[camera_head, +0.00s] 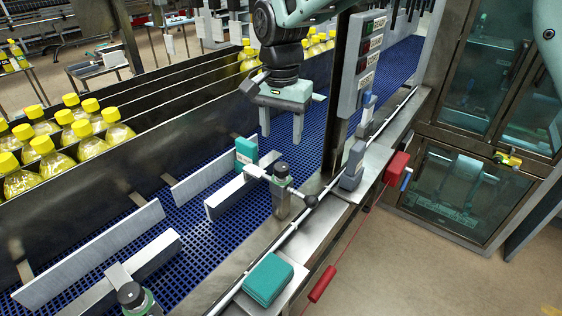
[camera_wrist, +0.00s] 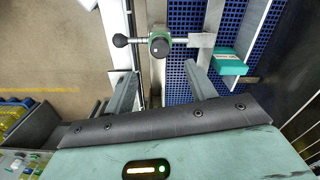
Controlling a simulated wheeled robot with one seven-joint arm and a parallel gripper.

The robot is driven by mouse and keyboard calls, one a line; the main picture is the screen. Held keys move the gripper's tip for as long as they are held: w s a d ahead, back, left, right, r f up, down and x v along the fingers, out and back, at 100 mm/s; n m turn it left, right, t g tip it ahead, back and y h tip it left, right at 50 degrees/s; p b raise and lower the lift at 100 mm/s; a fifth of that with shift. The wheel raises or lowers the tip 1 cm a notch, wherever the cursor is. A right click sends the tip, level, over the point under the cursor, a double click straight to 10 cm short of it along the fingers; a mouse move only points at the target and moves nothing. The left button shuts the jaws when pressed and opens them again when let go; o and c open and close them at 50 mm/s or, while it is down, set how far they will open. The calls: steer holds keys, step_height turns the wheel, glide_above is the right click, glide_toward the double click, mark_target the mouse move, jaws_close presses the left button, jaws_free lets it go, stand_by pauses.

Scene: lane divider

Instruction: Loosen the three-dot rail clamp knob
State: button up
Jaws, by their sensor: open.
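One rail clamp knob (camera_head: 281,170), dark-topped with a green collar, stands upright on a grey clamp body (camera_head: 280,200) beside the conveyor's edge. A rod with a black ball end (camera_head: 310,201) sticks out from it. A second similar knob (camera_head: 131,294) is at the bottom left. I cannot make out dots on either knob. My gripper (camera_head: 282,137) is open and empty, pointing down above and behind the first clamp. In the wrist view a knob (camera_wrist: 160,47) lies just beyond the open fingers (camera_wrist: 160,78), apart from them.
A teal box (camera_head: 246,151) sits by the guide rail; a teal block (camera_head: 267,279) lies on the near ledge. Metal guide rails (camera_head: 92,254) cross the blue belt. Yellow-capped bottles (camera_head: 88,146) stand in lanes at left. A control post (camera_head: 352,70) rises near my arm.

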mark_target(281, 166)
step_height(281, 166, down, 11)
steer(key=p, duration=0.3)
steer(key=shift+r, duration=0.15)
steer(key=c, duration=1)
